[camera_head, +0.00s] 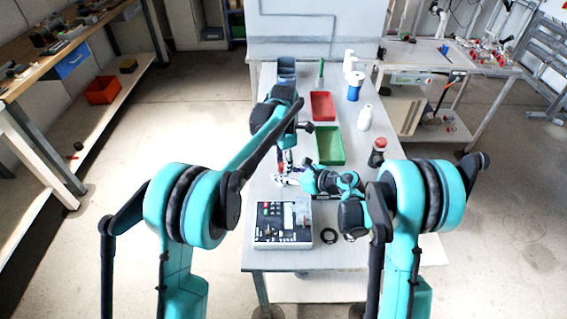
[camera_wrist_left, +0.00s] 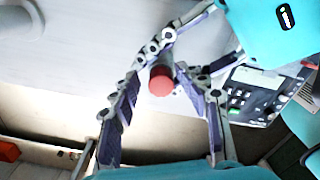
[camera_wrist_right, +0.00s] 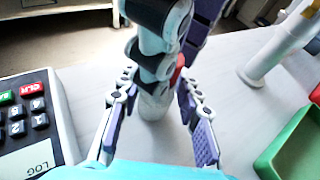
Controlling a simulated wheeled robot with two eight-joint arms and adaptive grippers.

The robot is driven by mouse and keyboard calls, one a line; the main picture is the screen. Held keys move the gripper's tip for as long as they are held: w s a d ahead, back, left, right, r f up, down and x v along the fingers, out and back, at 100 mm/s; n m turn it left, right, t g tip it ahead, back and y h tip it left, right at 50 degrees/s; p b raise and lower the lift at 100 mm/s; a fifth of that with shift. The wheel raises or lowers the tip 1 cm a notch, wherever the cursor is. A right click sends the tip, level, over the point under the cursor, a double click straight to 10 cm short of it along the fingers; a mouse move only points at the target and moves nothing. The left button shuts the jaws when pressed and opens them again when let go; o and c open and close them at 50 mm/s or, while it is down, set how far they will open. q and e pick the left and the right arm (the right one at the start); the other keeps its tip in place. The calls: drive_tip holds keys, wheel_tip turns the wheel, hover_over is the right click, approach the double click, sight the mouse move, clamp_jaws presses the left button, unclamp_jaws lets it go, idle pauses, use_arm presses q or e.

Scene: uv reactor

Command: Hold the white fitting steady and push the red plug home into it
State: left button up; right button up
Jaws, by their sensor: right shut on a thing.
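The red plug (camera_wrist_left: 161,84) shows its round end toward the left wrist camera, in front of a pale body; how deep it sits is unclear. In the right wrist view only a sliver of red (camera_wrist_right: 178,72) shows beside the white fitting (camera_wrist_right: 153,104). My right gripper (camera_wrist_right: 155,92) is shut on the fitting, a pale upright cylinder between its fingers. My left gripper (camera_wrist_left: 163,72) is above, its fingers apart on both sides of the plug, with small gaps visible. In the head view both grippers meet over the table, and the arms hide much of the parts.
A keypad device (camera_head: 284,236) stands just in front of the grippers. A green tray (camera_head: 329,147), a red tray (camera_head: 322,106), a white bottle (camera_head: 365,118) and a red-topped button (camera_head: 378,149) lie farther back or right.

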sight(283, 164)
use_arm(q)
drive_tip(key=shift+r, duration=0.15)
wheel_tip(283, 164, up, 12)
idle(0.4)
drive_tip(key=shift+f, duration=0.25)
drive_tip(key=c, duration=0.8)
drive_tip(key=shift+f+m, duration=0.1)
drive_tip(key=shift+m, duration=0.6)
clamp_jaws()
wheel_tip(283, 164, down, 2)
drive_tip(key=m, duration=0.3)
drive_tip(key=shift+a+m, duration=0.15)
drive_tip(key=shift+m, duration=0.15)
drive_tip(key=shift+f, duration=2.7)
